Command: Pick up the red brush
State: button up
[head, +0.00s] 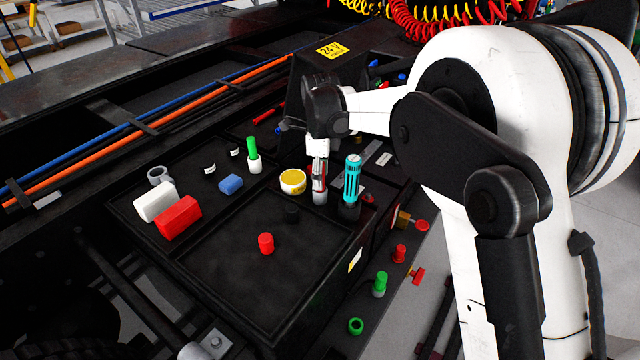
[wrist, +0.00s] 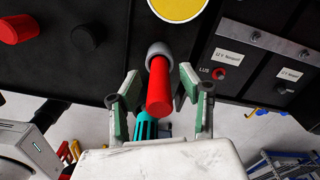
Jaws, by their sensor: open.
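The red brush, a red cylinder with a grey end, stands upright in the head view (head: 319,193), on the dark tray beside a teal cylinder (head: 352,178). In the wrist view the red brush (wrist: 159,88) lies between the two green-padded fingers of my gripper (wrist: 160,76). The fingers are open, with a visible gap on both sides of the brush. In the head view my gripper (head: 319,160) is directly over the brush and partly covers its upper part.
A yellow-topped round tin (head: 292,181) stands close to the left of the brush. A green brush (head: 253,157), a blue block (head: 230,184), a red block (head: 178,217) and a white block (head: 155,201) are further left. The front tray section holds a red cylinder (head: 265,243).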

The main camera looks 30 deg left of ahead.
jog(key=shift+f, duration=0.25)
grip_shut()
